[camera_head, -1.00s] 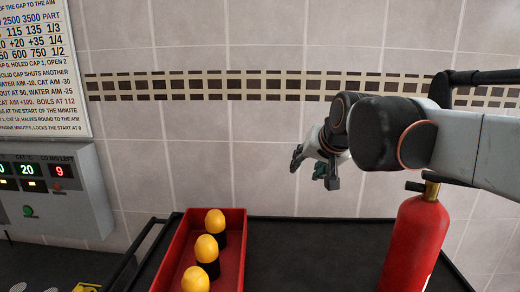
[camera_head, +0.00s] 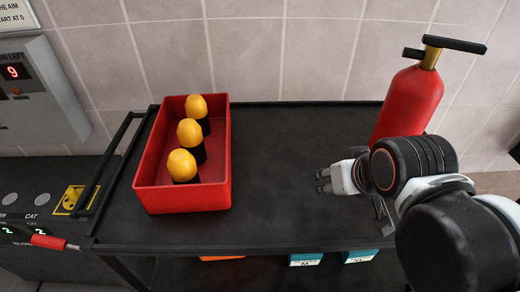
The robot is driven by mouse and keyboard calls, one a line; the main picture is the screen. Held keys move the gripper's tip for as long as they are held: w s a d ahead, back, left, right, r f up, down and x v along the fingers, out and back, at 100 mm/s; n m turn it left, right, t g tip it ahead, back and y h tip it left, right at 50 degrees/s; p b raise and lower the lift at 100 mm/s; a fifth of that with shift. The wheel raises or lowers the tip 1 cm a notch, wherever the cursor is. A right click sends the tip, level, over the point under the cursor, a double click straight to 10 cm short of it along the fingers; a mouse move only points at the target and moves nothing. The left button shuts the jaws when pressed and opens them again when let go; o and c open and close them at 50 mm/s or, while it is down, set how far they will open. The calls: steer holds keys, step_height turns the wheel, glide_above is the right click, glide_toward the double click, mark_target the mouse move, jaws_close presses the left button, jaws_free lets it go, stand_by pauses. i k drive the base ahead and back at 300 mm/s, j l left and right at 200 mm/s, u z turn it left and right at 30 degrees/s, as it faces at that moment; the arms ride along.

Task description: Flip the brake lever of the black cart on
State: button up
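The black cart (camera_head: 275,215) stands against the tiled wall, its flat top in full view. A lever with a red grip (camera_head: 48,242) and a pale metal end sticks out to the left at the cart's front left corner. It looks like the brake lever, lying nearly level; I cannot tell its on or off setting. My gripper (camera_head: 321,181) is above the right half of the cart top, pointing left. Its small fingers look apart, with nothing between them. It is far to the right of the lever and not touching it.
A red bin (camera_head: 183,200) with yellow-capped black items (camera_head: 190,132) stands on the cart's left half. A red extinguisher (camera_head: 408,103) stands at the back right, close behind my arm. A black handle rail (camera_head: 103,165) runs along the cart's left side. A control box (camera_head: 45,100) is left.

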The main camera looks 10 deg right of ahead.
mark_target(43, 242)
steer(key=u, duration=2.05)
steer(key=j, duration=0.4)
steer(key=i+j+u, duration=0.15)
steer(key=j, duration=0.25)
steer(key=k, duration=0.05)
